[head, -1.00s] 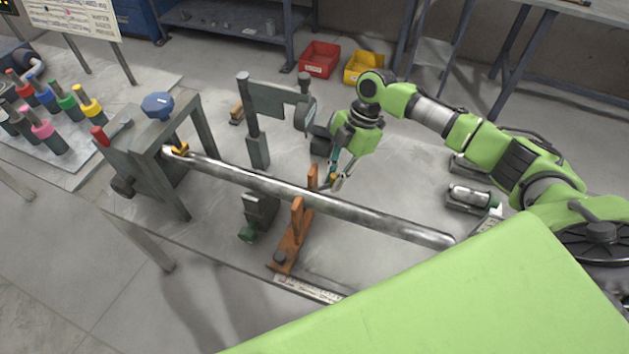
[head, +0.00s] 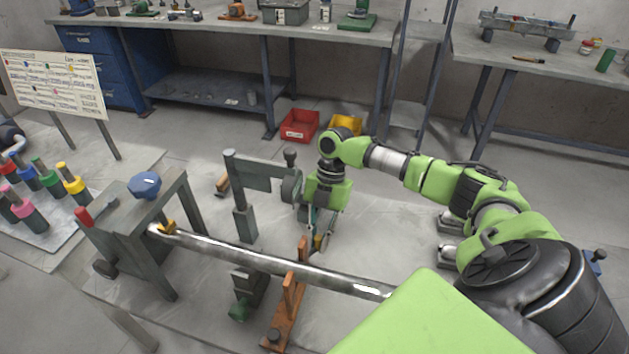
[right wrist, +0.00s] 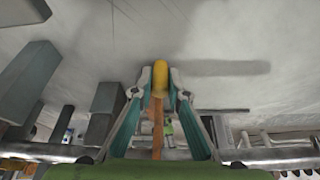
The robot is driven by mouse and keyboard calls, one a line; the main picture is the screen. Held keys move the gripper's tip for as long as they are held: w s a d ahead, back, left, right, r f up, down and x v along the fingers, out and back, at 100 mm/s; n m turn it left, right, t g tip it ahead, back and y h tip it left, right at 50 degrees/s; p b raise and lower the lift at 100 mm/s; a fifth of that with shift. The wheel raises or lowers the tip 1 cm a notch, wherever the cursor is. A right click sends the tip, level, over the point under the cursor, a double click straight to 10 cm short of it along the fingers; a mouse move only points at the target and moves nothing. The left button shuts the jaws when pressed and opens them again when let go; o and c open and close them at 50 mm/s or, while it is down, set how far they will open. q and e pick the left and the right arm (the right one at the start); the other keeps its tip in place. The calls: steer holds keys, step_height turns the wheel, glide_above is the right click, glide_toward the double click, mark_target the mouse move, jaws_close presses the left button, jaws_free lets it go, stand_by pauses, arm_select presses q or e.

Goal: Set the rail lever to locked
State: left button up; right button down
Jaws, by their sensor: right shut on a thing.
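The yellow grip of what looks like the rail lever (right wrist: 160,75) shows in the right wrist view, with an orange bar running back from it. My right gripper (right wrist: 160,92) is shut on this grip, one finger on each side. In the head view my right gripper (head: 321,242) points down just behind the long metal bar, beside the orange support (head: 287,310) that straddles the bar. The lever is mostly hidden there by the fingers and the support, so its set position cannot be told. My left gripper is not in view.
The long metal bar (head: 260,258) runs from the grey frame (head: 128,232), which has a blue knob (head: 145,185), across in front of my right gripper. A grey upright post (head: 243,205) stands left of the gripper. Red (head: 299,126) and yellow (head: 345,125) bins stand behind on the floor.

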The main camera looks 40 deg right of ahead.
steer(key=shift+w+r, duration=0.1)
steer(key=c, duration=2)
jaws_free()
steer(key=shift+o, duration=0.2)
steer(key=v, duration=1.2)
